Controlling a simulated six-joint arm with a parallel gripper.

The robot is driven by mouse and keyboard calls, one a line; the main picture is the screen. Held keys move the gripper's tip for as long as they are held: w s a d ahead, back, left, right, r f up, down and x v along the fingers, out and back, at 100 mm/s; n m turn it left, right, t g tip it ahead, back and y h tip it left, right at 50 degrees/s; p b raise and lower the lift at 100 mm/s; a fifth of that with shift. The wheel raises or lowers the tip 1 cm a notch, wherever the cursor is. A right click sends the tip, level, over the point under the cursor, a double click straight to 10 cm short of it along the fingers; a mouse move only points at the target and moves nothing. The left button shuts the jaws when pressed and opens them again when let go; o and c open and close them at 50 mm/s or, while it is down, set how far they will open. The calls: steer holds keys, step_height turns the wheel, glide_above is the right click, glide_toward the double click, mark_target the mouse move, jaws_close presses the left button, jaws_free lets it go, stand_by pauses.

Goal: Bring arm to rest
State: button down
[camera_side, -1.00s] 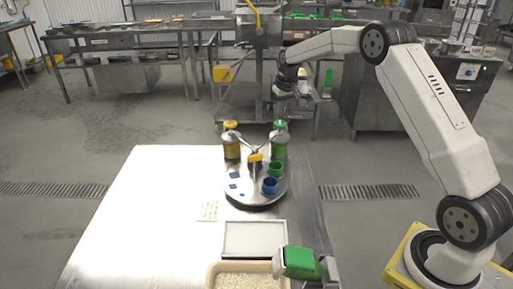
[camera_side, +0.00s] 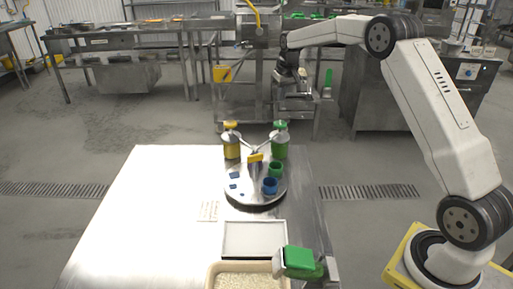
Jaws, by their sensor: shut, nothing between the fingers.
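My gripper (camera_side: 292,92) is shut and empty. It hangs high above the floor, beyond the far edge of the table, and shows small and dark against the kitchen equipment behind. My white arm reaches up from its base at the right and across to the left, with the wrist pointing down. Nothing touches the gripper.
The steel table (camera_side: 140,215) holds a round turntable (camera_side: 250,196) with a yellow-topped jar (camera_side: 231,145), a green-topped jar (camera_side: 280,145) and small blue and green cups. A rice tub (camera_side: 240,281), a pale tray (camera_side: 254,239) and a green-handled tool (camera_side: 299,258) are at the front.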

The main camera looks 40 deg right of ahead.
steer(key=shift+a, duration=0.1)
steer(key=s+a+f+n, duration=0.1)
steer(key=s+a+f, duration=0.1)
steer(key=s+a, duration=1)
steer(key=s+a+f+n, duration=0.1)
steer(key=s+a, duration=0.3)
steer(key=s, duration=0.4)
steer(key=s+a+f+n, duration=0.1)
steer(key=s+a+f, duration=0.3)
steer(key=s, duration=0.5)
steer(key=shift+s+a+y, duration=0.15)
steer(key=shift+a+y, duration=0.15)
steer(key=shift+a, duration=0.2)
